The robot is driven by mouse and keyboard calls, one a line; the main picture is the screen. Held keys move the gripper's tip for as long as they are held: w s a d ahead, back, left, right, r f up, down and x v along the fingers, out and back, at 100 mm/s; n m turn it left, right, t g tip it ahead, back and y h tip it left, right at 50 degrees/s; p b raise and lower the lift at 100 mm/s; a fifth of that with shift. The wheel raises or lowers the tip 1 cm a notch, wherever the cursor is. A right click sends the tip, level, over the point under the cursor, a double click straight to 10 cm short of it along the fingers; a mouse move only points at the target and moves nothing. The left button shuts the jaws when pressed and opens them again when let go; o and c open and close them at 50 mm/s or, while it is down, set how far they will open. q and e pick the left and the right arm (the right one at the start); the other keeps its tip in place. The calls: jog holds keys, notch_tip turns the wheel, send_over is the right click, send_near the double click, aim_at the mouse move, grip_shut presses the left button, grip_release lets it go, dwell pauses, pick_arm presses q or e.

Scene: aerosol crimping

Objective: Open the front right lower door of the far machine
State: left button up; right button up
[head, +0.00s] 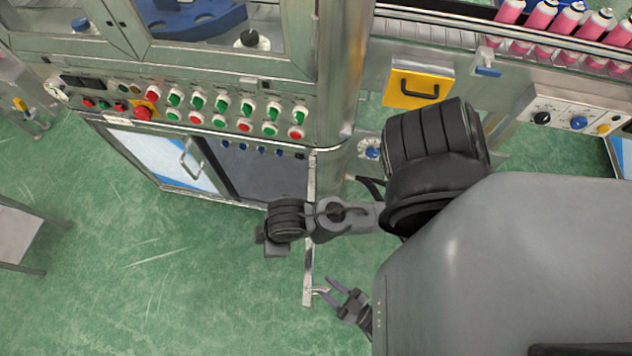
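The far machine's front right lower door (309,235) is swung wide open and shows almost edge-on, pointing out from the machine. Its handle (319,291) is at the free end, partly seen. No fingers of my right gripper show.
The left lower door (165,160) is closed, with a metal handle (190,158). Above is a control panel (195,105) with red and green knobs. My dark arm joints cross in front of the open door. A yellow panel (418,88) and pink cans (548,32) are right. Green floor (150,280) is clear at lower left.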

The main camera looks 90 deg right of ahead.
pick_arm(q)
jog(key=p+v, duration=0.1)
jog(key=v, duration=0.9)
jog(key=shift+s+a, duration=0.2)
jog(key=shift+s, duration=0.15)
